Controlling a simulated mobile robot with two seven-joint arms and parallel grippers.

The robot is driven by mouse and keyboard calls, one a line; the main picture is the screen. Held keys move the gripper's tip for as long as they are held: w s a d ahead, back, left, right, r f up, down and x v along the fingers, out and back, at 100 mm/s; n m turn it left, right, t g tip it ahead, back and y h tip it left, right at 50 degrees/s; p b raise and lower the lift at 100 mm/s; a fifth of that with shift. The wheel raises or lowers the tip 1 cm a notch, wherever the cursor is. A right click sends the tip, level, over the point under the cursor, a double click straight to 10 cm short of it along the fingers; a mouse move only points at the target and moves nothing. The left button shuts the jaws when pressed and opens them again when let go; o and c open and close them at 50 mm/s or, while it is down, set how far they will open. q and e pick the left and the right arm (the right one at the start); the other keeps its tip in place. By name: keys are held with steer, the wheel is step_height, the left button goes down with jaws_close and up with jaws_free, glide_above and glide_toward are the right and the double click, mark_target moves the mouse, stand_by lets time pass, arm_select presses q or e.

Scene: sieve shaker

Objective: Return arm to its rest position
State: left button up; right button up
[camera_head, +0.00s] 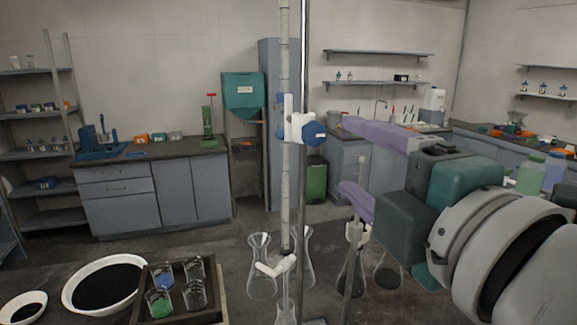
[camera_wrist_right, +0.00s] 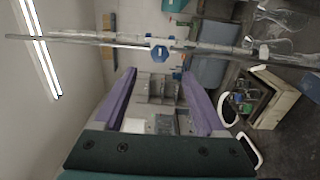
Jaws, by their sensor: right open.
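My right gripper (camera_head: 346,155) reaches in from the right in the head view. Its two purple fingers are spread wide with nothing between them. In the right wrist view its open fingers (camera_wrist_right: 158,76) frame only the room beyond. A tall glass burette (camera_head: 285,190) stands upright to the left of the fingers, held by a white clamp with a blue knob (camera_head: 314,133). The blue knob also shows in the wrist view (camera_wrist_right: 159,53), just beyond the fingertips. The fingers appear apart from the burette. My left gripper is out of view.
Glass flasks (camera_head: 261,266) stand on the dark bench around the burette's foot, some below my right gripper. A wooden tray (camera_head: 207,318) with several small beakers and white dishes of black powder (camera_head: 105,284) sit at front left. A thin metal stand rod (camera_head: 303,60) rises beside the burette.

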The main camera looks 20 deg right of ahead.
steer(key=s+d+f+m+g+h, duration=0.1)
steer(key=s+d+f+m+g, duration=0.15)
steer(key=f+m, duration=0.25)
steer(key=s+d+f+m+g+h, duration=0.2)
steer(key=s+f+m+g, duration=0.2)
steer(key=f+m, duration=0.15)
steer(key=s+a+f+m+g+y, duration=0.1)
steer(key=s+f+m+g, duration=0.25)
steer(key=s, duration=0.35)
steer(key=s+a+f+m+g+y, duration=0.1)
steer(key=s+f+m+g+y, duration=0.1)
steer(key=s+f+g, duration=0.35)
step_height(320, 180, up, 17)
steer(key=s+t+p, duration=0.1)
steer(key=s+p, duration=0.1)
steer(key=p, duration=1.4)
steer(key=shift+d+r+m, duration=0.15)
steer(key=shift+r+m, duration=0.05)
steer(key=shift+m, duration=0.1)
